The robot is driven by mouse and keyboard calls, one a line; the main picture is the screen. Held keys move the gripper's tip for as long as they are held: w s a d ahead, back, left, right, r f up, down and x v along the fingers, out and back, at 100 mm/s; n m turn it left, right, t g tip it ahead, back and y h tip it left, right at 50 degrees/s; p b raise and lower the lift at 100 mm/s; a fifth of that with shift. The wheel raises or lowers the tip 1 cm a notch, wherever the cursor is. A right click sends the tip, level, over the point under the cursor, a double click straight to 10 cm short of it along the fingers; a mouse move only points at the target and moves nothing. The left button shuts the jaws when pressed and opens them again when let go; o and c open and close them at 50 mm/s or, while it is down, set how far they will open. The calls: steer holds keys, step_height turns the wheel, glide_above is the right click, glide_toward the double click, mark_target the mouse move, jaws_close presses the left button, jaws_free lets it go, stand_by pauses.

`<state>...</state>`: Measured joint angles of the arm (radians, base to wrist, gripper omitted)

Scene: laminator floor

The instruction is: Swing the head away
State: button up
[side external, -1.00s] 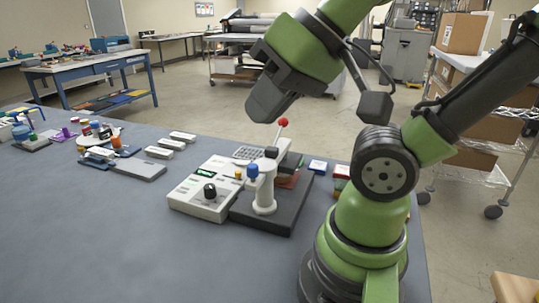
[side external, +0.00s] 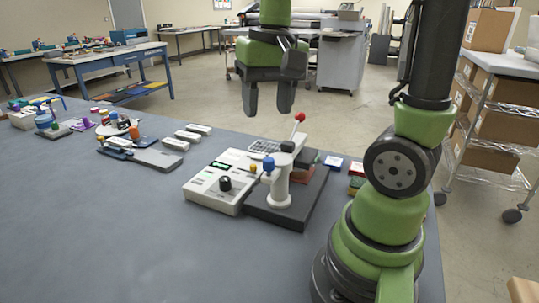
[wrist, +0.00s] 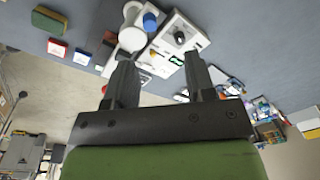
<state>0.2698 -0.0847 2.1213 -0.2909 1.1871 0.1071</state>
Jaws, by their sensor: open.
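The swing-head press stands on the table, with a white post (side external: 278,188) on a dark base plate (side external: 262,211). Its head arm carries a blue knob (side external: 267,164) and a lever with a red ball (side external: 299,117). A white control box (side external: 217,184) with a black dial (side external: 225,183) and a green display stands to its left. My gripper (side external: 267,112) hangs above and behind the press, pointing down, open and empty, apart from it. In the wrist view, the post (wrist: 131,38) and blue knob (wrist: 150,21) lie beyond my open fingers (wrist: 156,54). The head is partly hidden there.
Small blue (side external: 333,162) and red-green (side external: 356,185) blocks lie right of the press, near my arm. White boxes (side external: 187,137) and a grey tray (side external: 156,160) lie to the left. The table's front left is clear.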

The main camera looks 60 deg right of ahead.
mark_target(269, 159)
steer(key=shift+m+g, duration=0.4)
steer(key=shift+g, duration=0.2)
steer(key=f, duration=0.3)
steer(key=d+f, duration=0.1)
steer(key=f, duration=0.7)
steer(key=shift+w+d+f, duration=0.1)
steer(key=shift+w+d, duration=0.2)
steer(key=shift+d, duration=0.1)
jaws_close()
